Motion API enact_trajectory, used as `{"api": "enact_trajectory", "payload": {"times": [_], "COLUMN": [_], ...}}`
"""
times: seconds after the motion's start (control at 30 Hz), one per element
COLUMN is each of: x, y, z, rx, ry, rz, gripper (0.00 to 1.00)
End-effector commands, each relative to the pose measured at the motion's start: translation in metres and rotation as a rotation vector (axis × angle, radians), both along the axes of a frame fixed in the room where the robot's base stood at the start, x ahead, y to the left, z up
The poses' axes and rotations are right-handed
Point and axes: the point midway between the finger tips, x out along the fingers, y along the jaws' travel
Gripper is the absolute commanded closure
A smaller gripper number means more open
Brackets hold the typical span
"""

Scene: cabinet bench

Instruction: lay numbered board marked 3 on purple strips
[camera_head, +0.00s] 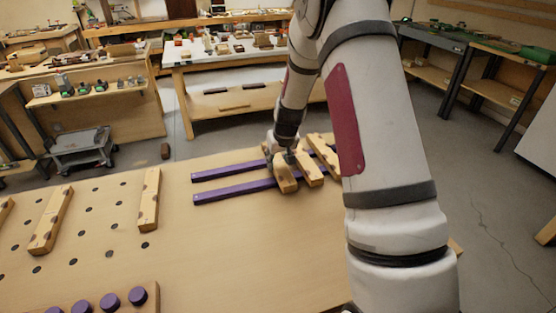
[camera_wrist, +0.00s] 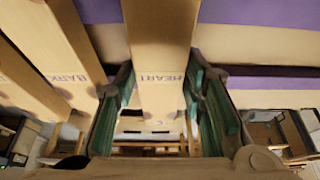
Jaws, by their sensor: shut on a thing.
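Two purple strips lie parallel on the bench, a far strip (camera_head: 228,171) and a near strip (camera_head: 232,191); they also cross the wrist view (camera_wrist: 255,13). My gripper (camera_head: 287,160) is over their right part. In the wrist view its green-padded fingers (camera_wrist: 161,105) are shut on the sides of a wooden board (camera_wrist: 160,40) printed HEART. This board (camera_head: 285,178) lies across the strips; I cannot tell if it touches them. Two more boards sit to its right, a middle one (camera_head: 310,172) and one partly behind my arm (camera_head: 324,152). No number 3 is readable.
On the left, the bench (camera_head: 190,250) has rows of dark holes, with loose boards (camera_head: 150,200) and (camera_head: 50,220). A block with purple pegs (camera_head: 110,300) is at the front left. The strips' left ends are bare. In the wrist view a board marked BARK (camera_wrist: 45,55) is close beside the fingers.

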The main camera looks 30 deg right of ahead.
Motion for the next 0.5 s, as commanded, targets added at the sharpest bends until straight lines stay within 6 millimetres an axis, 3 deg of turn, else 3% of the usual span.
{"api": "enact_trajectory", "payload": {"times": [0.27, 0.3, 0.4, 0.5], "x": [0.0002, 0.0002, 0.0002, 0.0001], "y": [-0.0001, -0.0001, -0.0001, -0.0001], "z": [0.0003, 0.0003, 0.0003, 0.0002], "rx": [0.0, 0.0, 0.0, -0.001], "ry": [-0.001, -0.001, -0.001, -0.001], "rz": [0.0, 0.0, 0.0, 0.001], "gripper": [0.95, 0.61, 0.4, 0.4]}}
